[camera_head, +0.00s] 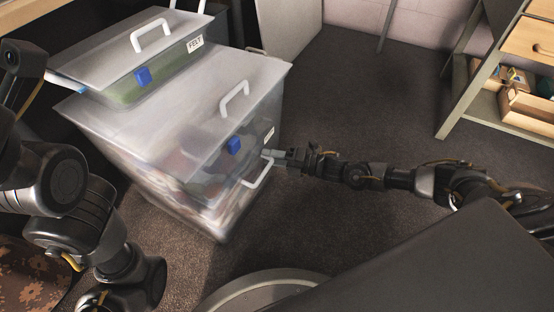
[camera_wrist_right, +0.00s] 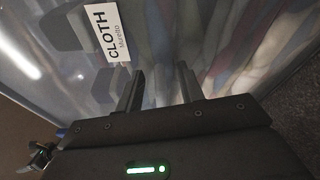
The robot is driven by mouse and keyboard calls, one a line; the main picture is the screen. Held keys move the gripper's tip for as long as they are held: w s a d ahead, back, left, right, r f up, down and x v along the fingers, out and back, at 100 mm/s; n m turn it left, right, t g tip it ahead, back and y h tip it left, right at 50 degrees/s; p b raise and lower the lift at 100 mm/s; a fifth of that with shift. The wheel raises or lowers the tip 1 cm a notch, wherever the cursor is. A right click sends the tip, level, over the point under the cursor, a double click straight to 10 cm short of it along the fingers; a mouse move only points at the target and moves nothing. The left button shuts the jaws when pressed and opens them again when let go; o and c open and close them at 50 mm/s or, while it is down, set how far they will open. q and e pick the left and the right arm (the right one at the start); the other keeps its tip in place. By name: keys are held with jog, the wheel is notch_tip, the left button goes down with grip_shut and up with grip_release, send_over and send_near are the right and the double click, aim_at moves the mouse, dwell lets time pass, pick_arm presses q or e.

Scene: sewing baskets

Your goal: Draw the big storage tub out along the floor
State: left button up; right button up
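The big storage tub (camera_head: 190,140) is clear plastic with a pale lid, a white lid handle, a blue latch and cloth inside. It stands on the dark carpet left of centre. A white handle (camera_head: 260,173) is on its front wall. My right gripper (camera_head: 270,154) is at that wall, close by the handle; I cannot tell if they touch. In the right wrist view its two fingers (camera_wrist_right: 160,90) are apart, pointing at the tub wall, with nothing visible gripped between them. A "CLOTH" label (camera_wrist_right: 106,34) shows there. My left arm is at the left; its gripper is out of sight.
A second clear tub (camera_head: 135,65) labelled FELT is at the big tub's back left; I cannot tell what it rests on. A wooden drawer unit (camera_head: 530,42) with an open shelf and a wooden box (camera_head: 525,112) stands right. Carpet (camera_head: 345,95) between them is clear.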

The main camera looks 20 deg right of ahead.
grip_shut()
dwell(1.4)
